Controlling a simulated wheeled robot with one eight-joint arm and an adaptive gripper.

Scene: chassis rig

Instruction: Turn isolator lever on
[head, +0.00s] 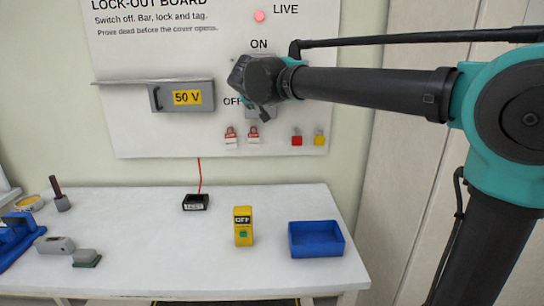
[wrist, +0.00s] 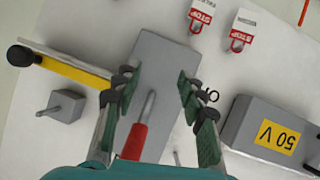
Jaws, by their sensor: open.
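The isolator is a grey box (wrist: 172,75) on the white board. Its lever (wrist: 135,140) has a grey shaft and a red grip, which points toward the bottom of the wrist view. My gripper (wrist: 157,88) is open, with one finger on each side of the lever and space between them and the shaft. In the head view my gripper (head: 258,108) is in front of the isolator, between the ON label (head: 259,44) and the partly covered OFF label (head: 232,101). It hides the lever there. The LIVE lamp (head: 260,16) glows red.
The 50 V box (head: 182,96) is beside the isolator. Red tags (head: 253,135) hang below. A yellow bar with a black knob (wrist: 19,55) flanks the isolator in the wrist view. The bench holds a yellow OFF-display meter (head: 243,226) and a blue tray (head: 316,239).

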